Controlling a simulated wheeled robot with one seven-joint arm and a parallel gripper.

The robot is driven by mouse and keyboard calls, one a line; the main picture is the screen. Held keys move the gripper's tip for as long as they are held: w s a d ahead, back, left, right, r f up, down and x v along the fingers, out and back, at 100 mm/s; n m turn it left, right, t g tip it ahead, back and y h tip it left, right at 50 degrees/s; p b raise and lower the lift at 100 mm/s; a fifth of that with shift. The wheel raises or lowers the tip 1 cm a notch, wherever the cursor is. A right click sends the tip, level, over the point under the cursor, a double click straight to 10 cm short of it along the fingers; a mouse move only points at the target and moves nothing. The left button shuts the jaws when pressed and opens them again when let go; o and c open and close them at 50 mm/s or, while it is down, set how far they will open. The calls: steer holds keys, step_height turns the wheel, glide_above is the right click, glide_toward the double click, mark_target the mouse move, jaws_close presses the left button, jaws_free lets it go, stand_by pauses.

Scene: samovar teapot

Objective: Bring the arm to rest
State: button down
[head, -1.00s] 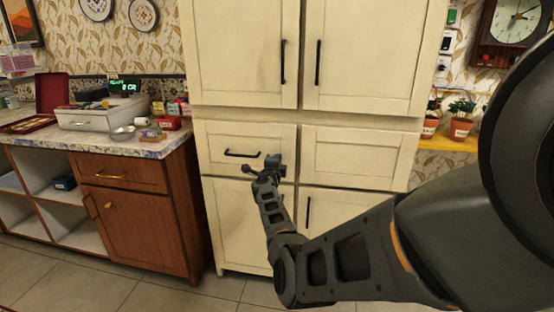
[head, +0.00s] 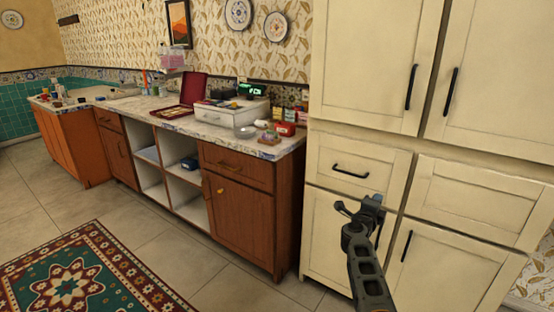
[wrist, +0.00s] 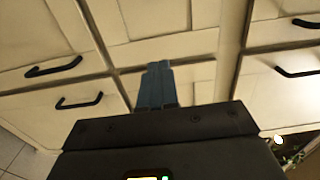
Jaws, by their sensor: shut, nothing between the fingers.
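My gripper (head: 372,200) is in front of the cream cabinet (head: 335,225), to the right of its drawer handle, in the head view. In the wrist view the two blue-grey fingers (wrist: 156,85) lie together, shut with nothing between them. They point at the cream cabinet front (wrist: 150,50). Whether the fingertips touch the cabinet cannot be told. Part of my arm rises from the bottom of the head view.
Black handles (head: 351,170) stick out from the cabinet close to my gripper. A brown counter (head: 240,215) with a white box (head: 225,118) on it stands to the left. A patterned rug (head: 90,270) lies on the open tiled floor.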

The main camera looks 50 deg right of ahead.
steer(key=s+a+n+t+y, duration=0.3)
steer(key=a+n+t, duration=0.2)
steer(key=a+n, duration=0.5)
steer(key=s+a+f+n+t+y, duration=0.1)
steer(key=s+a+n+t+y, duration=0.3)
steer(key=a, duration=0.9)
steer(key=s+a+n+t+y, duration=0.1)
steer(key=a+n+t, duration=0.5)
steer(key=a+n, duration=0.5)
steer(key=s+a+r+n+y, duration=0.3)
steer(key=s+a, duration=0.2)
steer(key=a, duration=0.2)
steer(key=s+a+r+n+g+y, duration=0.1)
steer(key=s+a+r+n+y, duration=0.2)
steer(key=s+a, duration=0.2)
steer(key=s+a+r+n+y, duration=0.4)
steer(key=s+a, duration=0.1)
steer(key=a, duration=0.6)
steer(key=shift+a, duration=0.1)
